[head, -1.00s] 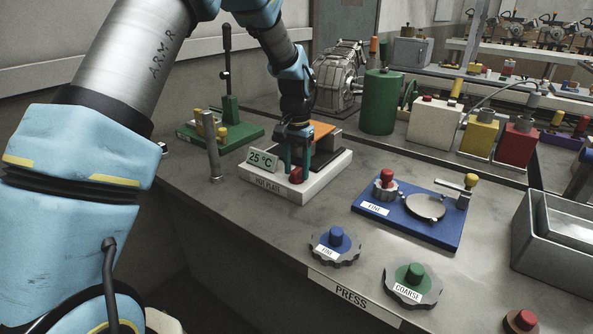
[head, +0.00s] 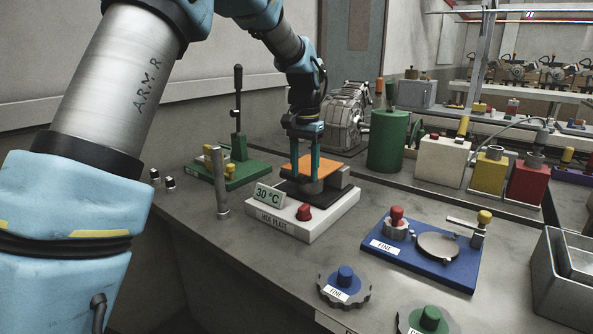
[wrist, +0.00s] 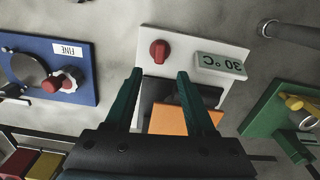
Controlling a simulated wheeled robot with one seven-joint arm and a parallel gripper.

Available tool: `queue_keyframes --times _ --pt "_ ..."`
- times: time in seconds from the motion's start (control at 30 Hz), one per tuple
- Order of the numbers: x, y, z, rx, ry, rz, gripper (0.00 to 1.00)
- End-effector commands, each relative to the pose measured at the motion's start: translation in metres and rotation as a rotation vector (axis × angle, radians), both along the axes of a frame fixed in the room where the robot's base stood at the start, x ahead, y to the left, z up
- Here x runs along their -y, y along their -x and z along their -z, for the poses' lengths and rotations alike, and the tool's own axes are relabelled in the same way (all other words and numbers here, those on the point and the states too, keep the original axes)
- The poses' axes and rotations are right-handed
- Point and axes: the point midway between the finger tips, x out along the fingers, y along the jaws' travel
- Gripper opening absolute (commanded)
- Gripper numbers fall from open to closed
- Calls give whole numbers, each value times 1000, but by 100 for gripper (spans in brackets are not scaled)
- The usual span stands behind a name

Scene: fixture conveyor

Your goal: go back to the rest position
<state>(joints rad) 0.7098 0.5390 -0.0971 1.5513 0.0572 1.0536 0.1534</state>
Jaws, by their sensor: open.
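My gripper (head: 305,178) is open, its two green fingers pointing down over the hot plate (head: 275,226). Nothing shows between the fingertips in the wrist view (wrist: 160,72). The hot plate has a white base, a red knob (head: 304,212) and a display (head: 268,196) reading 30 °C. The knob also shows in the wrist view (wrist: 159,51), apart from the fingers. An orange slab (head: 326,167) sits at the plate's dark rear part and is partly hidden behind the fingers.
A metal post (head: 219,183) and a green lever fixture (head: 238,172) stand to the left. A blue FINE fixture (head: 452,272) is to the right, with a blue FINE knob (head: 345,276) in front. A green cylinder (head: 387,142) stands behind. Bare bench lies between them.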

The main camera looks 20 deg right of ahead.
Motion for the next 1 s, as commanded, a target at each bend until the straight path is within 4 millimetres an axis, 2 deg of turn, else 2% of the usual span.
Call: queue_keyframes --times 0.17,0.27,0.37,0.47,0.5,0.57,0.6,0.7,0.83,0.9,1.0 --pt "-1 0 0 0 0 -2 55" --pt "-17 -4 1 4 3 -34 55" --pt "-61 -11 5 14 9 -119 55" --pt "-128 -12 12 30 20 -256 55" --pt "-157 -9 16 39 26 -316 55" --pt "-199 -1 22 53 37 -411 55" --pt "-226 8 26 61 42 -473 55" --pt "-285 35 37 83 56 -618 55" --pt "-335 73 50 103 68 -766 55" --pt "-351 89 55 113 72 -819 55" --pt "-363 102 59 120 77 -864 55"
